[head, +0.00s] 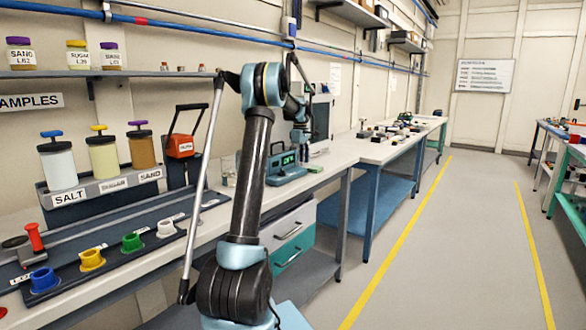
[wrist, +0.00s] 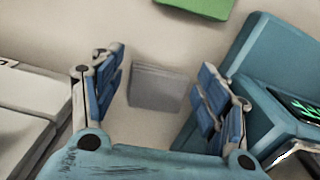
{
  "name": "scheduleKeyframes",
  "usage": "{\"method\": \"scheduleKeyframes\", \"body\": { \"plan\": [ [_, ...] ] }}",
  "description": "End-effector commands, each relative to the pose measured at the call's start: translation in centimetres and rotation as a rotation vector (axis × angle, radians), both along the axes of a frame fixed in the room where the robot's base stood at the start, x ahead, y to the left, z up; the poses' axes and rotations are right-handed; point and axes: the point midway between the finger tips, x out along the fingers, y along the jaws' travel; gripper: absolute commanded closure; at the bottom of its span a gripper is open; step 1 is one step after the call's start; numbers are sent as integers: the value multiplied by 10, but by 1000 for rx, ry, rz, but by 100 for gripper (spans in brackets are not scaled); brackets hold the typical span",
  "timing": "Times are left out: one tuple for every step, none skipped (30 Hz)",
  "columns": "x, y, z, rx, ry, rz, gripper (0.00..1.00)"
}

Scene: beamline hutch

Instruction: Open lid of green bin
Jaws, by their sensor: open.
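I cannot make out a bin with a lid for certain in either view. A flat green piece (wrist: 196,7) shows at the top edge of the wrist view, partly cut off. A small green patch (head: 316,169) lies on the bench beside the teal instrument in the head view; I cannot tell if it is the same thing. My gripper (wrist: 158,88) is open and empty, blue pads apart, above the pale bench top. In the head view my gripper is small and partly hidden behind my arm. A grey square block (wrist: 157,88) shows between the fingers, below them.
A teal instrument with a green display (wrist: 295,105) is close to the right finger; it also shows in the head view (head: 286,175). Labelled jars stand in a rack (head: 105,185) at left. Coloured cups, one green (head: 132,242), line the bench front. The aisle floor (head: 440,250) is clear.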

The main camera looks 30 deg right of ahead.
Motion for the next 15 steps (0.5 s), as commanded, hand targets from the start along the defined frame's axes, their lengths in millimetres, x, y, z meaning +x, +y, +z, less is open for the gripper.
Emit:
{"method": "scheduleKeyframes", "body": {
  "plan": [
    [0, 0, -3, 0, 0, 0, 32],
    [0, 0, -5, 0, 0, 0, 32],
    [0, 0, -6, 0, 0, 0, 32],
    [0, 0, -7, 0, 0, 0, 32],
    [0, 0, -7, 0, 0, 0, 32],
    [0, 0, -7, 0, 0, 0, 32],
    [0, 0, -7, 0, 0, 0, 32],
    [0, 0, -7, 0, 0, 0, 32],
    [0, 0, -7, 0, 0, 0, 32],
    [0, 0, -7, 0, 0, 0, 34],
    [0, 0, -6, 0, 0, 0, 41],
    [0, 0, -6, 0, 0, 0, 50],
    [0, 0, -6, 0, 0, 0, 54],
    [0, 0, -6, 0, 0, 0, 55],
    [0, 0, -6, 0, 0, 0, 55]
  ]
}}
